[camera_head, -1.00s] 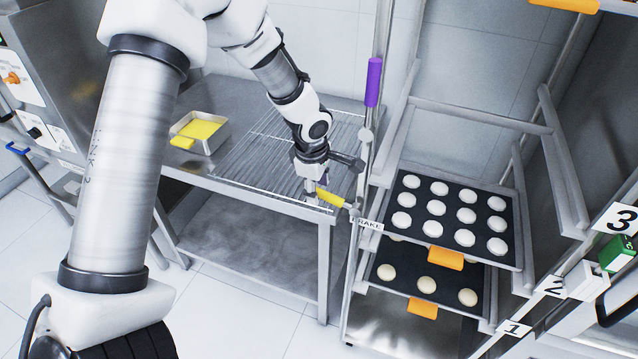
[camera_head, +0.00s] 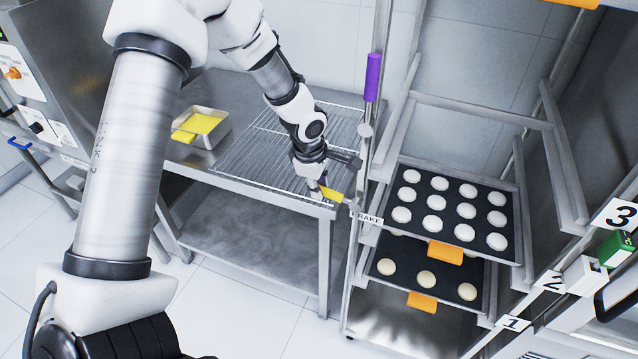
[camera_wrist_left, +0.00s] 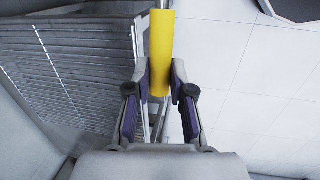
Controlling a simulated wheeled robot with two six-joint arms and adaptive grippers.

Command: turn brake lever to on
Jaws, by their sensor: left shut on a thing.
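The brake lever has a yellow handle (camera_head: 331,194) and sits on the rack's left post, beside a white BRAKE label (camera_head: 367,218). My left gripper (camera_head: 321,187) is at the handle, with its arm reaching down from the upper left. In the left wrist view the yellow handle (camera_wrist_left: 161,55) stands between the two purple-padded fingers of my left gripper (camera_wrist_left: 160,90), which are closed on its near end. The lever's pivot is mostly hidden. My right gripper is not in view.
A rack (camera_head: 519,200) holds trays of pale dough rounds with orange grips. A steel table (camera_head: 240,90) with a wire grid and a yellow-filled pan (camera_head: 198,125) stands left of it. A purple handle (camera_head: 373,77) is on the rack's post. Numbered labels are at the right.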

